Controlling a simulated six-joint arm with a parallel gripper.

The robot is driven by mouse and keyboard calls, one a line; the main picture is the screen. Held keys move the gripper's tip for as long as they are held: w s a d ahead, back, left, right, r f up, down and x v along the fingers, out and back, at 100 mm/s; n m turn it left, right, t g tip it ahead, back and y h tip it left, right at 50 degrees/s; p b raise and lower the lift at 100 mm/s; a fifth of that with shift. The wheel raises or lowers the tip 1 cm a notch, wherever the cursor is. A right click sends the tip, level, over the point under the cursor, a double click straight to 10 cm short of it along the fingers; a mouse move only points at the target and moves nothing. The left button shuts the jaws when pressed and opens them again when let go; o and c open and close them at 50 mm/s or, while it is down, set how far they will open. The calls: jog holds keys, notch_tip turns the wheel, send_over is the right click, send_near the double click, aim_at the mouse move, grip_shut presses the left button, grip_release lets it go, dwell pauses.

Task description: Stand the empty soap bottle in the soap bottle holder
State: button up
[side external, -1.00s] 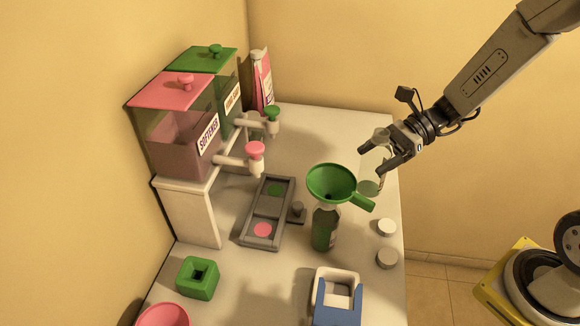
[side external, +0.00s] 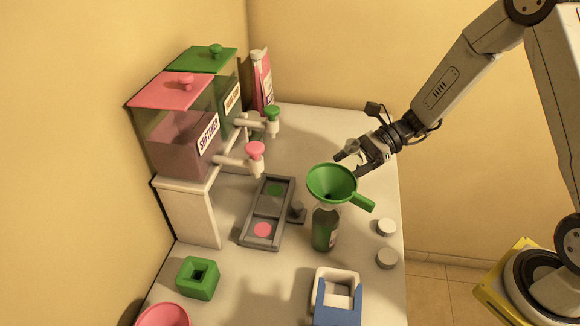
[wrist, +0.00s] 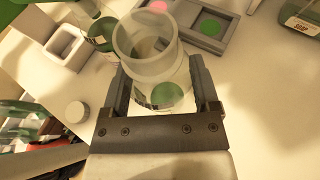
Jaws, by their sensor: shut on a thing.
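My gripper (side external: 358,160) is shut on a clear, empty-looking bottle (wrist: 150,55) with a green round mark near its base, held above the table's right side. In the wrist view the bottle's open mouth faces the camera between the fingers (wrist: 158,75). A green block with a square hole (side external: 198,279) stands at the front left, empty; a blue and white holder (side external: 337,297) stands at the front. I cannot read which is the soap bottle holder.
A green funnel (side external: 333,183) sits on a green-filled bottle (side external: 325,230) close to my gripper. A grey tray (side external: 248,232) with green and pink discs lies below the dispenser taps. Two caps (side external: 386,228) lie near the right edge. A pink bowl (side external: 163,316) is front left.

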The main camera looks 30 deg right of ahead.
jog(key=shift+w+f, duration=0.2)
jog(key=shift+f, duration=1.6)
jog(key=shift+f, duration=0.15)
jog(key=o, duration=1.1)
jog(key=shift+o, duration=0.2)
jog(key=shift+d+r, duration=0.4)
jog(key=shift+d, duration=0.15)
jog(key=v, duration=1)
jog(key=shift+d, duration=0.4)
jog(key=shift+s+a+r, duration=0.1)
jog(key=shift+s+r, duration=0.05)
jog(key=shift+s, duration=0.05)
